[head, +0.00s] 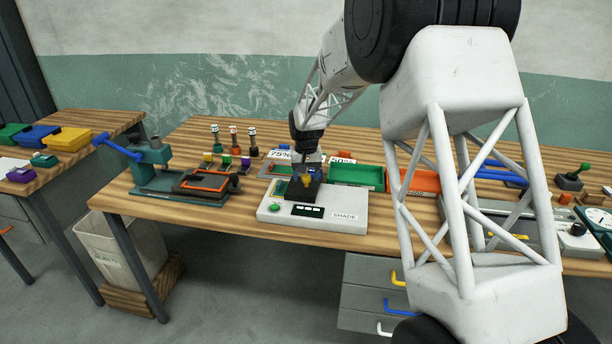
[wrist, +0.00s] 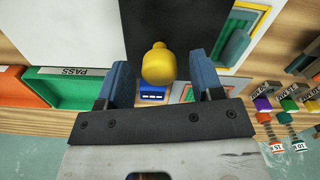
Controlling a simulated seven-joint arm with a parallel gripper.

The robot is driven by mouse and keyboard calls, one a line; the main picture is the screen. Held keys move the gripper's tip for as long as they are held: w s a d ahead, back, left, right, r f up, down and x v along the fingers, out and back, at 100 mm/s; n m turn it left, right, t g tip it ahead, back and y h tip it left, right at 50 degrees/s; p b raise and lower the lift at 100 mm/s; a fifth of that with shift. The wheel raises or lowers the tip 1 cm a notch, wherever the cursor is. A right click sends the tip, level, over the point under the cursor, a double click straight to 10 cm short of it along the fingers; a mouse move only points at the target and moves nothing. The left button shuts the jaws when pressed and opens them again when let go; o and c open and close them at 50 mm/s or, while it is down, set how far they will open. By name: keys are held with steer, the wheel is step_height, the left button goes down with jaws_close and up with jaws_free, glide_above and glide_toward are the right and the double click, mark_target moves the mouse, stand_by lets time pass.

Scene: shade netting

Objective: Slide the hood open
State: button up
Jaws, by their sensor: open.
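The white shade tester marked SHADE (head: 345,216) stands near the front edge of the bench, with a green button and a small display on its front. Its black hood (head: 297,190) sits on top and bears a yellow knob (head: 306,180). In the wrist view the hood (wrist: 180,25) is a dark panel, and the knob (wrist: 158,65) shows between my fingers. My gripper (head: 306,170) points down over the hood. Its blue fingers (wrist: 158,72) stand open on either side of the knob, with visible gaps. Part of the hood is hidden by the gripper in the head view.
Green tray (head: 356,174) and orange tray (head: 408,184) stand behind and right of the tester. A green press with a blue lever (head: 150,170) is at left. Several small colored blocks and bottles (head: 233,140) stand behind. Bare wood lies left of the tester.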

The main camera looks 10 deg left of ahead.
steer(key=shift+f, duration=0.1)
steer(key=shift+c, duration=0.2)
jaws_close()
steer(key=d, duration=1.3)
steer(key=shift+o, duration=0.2)
jaws_free()
step_height(320, 180, up, 8)
stand_by(0.5)
steer(key=shift+f, duration=0.1)
